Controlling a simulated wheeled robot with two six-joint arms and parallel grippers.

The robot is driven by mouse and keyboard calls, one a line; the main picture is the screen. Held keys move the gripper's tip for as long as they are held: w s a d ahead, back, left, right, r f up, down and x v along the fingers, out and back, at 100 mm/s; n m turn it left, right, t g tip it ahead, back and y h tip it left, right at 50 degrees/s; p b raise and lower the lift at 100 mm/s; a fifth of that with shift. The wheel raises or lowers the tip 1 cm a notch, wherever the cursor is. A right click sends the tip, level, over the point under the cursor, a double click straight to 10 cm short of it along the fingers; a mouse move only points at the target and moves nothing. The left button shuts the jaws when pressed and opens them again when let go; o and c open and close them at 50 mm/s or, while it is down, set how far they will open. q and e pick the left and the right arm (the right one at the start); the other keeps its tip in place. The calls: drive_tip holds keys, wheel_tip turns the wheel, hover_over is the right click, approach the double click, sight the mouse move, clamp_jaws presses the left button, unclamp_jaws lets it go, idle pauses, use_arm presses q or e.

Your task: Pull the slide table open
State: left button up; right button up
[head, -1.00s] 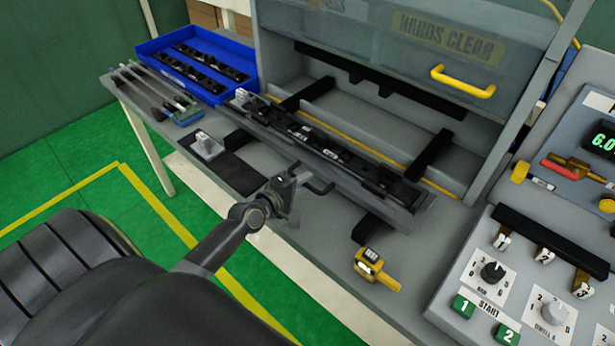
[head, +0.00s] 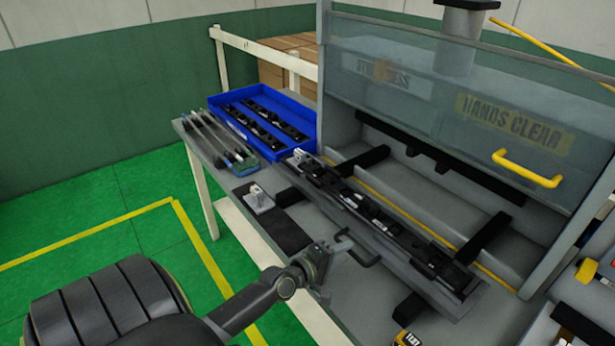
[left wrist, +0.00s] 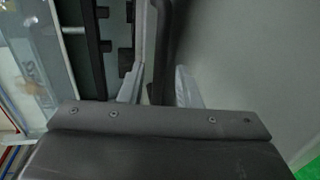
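The slide table (head: 461,304) is a long grey tray with a dark trim strip and clips on it, lying along the front of the press in the head view. Black rails show behind and in front of it. A dark handle (head: 366,260) sticks out from its front side. My left gripper (head: 342,246) is at this handle. In the left wrist view, the fingers (left wrist: 158,88) stand on either side of the dark handle bar (left wrist: 162,40). I cannot tell whether they press on it. My right gripper is out of view.
A clear guard with a yellow handle (head: 527,168) stands above the press opening. A blue tray (head: 314,137) with dark strips and a few rods (head: 212,135) lie at the table's left end. A small block (head: 259,200) sits near the front edge. Green floor is free at left.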

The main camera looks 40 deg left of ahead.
use_arm(q)
drive_tip(key=v, duration=1.4)
drive_tip(key=shift+s, duration=0.35)
drive_tip(key=s+a+f+m+g+y+b, duration=0.1)
drive_tip(key=s+a+f+m+g, duration=0.15)
drive_tip(key=f, duration=0.75)
drive_tip(key=s+a+f+m+g+y, duration=0.1)
drive_tip(key=s+f+m+g+y, duration=0.15)
drive_tip(key=f, duration=0.75)
drive_tip(key=s+a+f+m+g+y+b, duration=0.15)
drive_tip(key=s+f, duration=0.25)
drive_tip(key=f, duration=0.6)
drive_tip(key=s+d+f+m+g+h, duration=0.1)
drive_tip(key=s+d+f+m+g, duration=0.3)
drive_tip(key=s+f, duration=0.5)
drive_tip(key=s+d+f+m+g+b, duration=0.1)
drive_tip(key=s+d+f+m+g, duration=0.2)
drive_tip(key=s+d+f+m, duration=0.2)
drive_tip(key=s+d+f, duration=0.2)
drive_tip(key=s+f, duration=0.2)
drive_tip(key=s, duration=0.1)
drive_tip(key=shift+s+f+g+h, duration=0.35)
drive_tip(key=shift+s+f+h, duration=0.05)
